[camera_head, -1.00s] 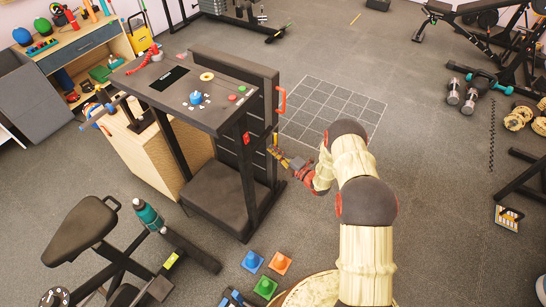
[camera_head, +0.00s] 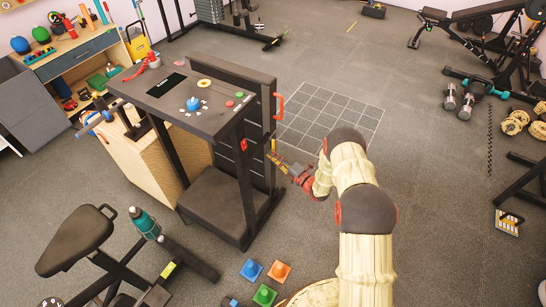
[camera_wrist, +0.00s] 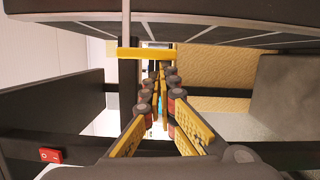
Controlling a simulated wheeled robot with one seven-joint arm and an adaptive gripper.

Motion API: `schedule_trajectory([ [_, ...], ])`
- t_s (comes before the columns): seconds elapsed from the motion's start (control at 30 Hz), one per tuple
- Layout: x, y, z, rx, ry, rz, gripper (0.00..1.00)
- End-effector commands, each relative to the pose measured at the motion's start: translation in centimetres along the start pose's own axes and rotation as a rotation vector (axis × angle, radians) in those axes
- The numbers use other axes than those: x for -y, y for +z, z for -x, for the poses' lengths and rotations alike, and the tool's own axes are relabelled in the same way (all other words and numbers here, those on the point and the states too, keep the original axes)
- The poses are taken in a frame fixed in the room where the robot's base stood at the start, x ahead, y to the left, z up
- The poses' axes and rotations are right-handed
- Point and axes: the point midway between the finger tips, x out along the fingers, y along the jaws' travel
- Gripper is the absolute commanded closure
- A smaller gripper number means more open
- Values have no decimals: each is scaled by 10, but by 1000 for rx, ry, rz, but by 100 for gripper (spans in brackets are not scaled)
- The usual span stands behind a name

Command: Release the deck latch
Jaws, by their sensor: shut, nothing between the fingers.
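A dark upright stand with a tilted console (camera_head: 182,95) stands left of my arm in the head view. A dark panel is upright against its back side, with a red-orange handle (camera_head: 279,105). A small yellow bar (camera_head: 274,146) sits by the panel's edge; it looks like the deck latch. In the wrist view a yellow bar (camera_wrist: 145,53) crosses just beyond the fingertips. My gripper (camera_head: 272,158) is shut and empty, pointing at the stand beside the bar. In the wrist view its yellow fingers (camera_wrist: 160,85) converge. I cannot tell whether they touch the bar.
A red part (camera_wrist: 50,156) sits on a dark post in the wrist view. A wooden box (camera_head: 155,155) stands behind the stand. Coloured cones (camera_head: 265,294) and a bench (camera_head: 75,240) are in front.

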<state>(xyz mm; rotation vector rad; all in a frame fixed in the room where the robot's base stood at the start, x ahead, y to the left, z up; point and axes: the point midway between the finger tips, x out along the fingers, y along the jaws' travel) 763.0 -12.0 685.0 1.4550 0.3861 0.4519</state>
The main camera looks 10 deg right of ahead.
Motion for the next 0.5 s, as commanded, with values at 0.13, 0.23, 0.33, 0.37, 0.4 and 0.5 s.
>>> schedule_trajectory([
  [0.13, 2, 1, 0, 0, 7, 26, 100],
  [0.23, 3, 2, -1, 0, 12, 44, 100],
  [0.33, 4, 4, -1, 0, 17, 67, 100],
  [0.37, 4, 4, -1, 0, 19, 75, 100],
  [0.4, 5, 5, -1, 0, 22, 89, 100],
  [0.5, 8, 7, -2, 0, 33, 133, 100],
])
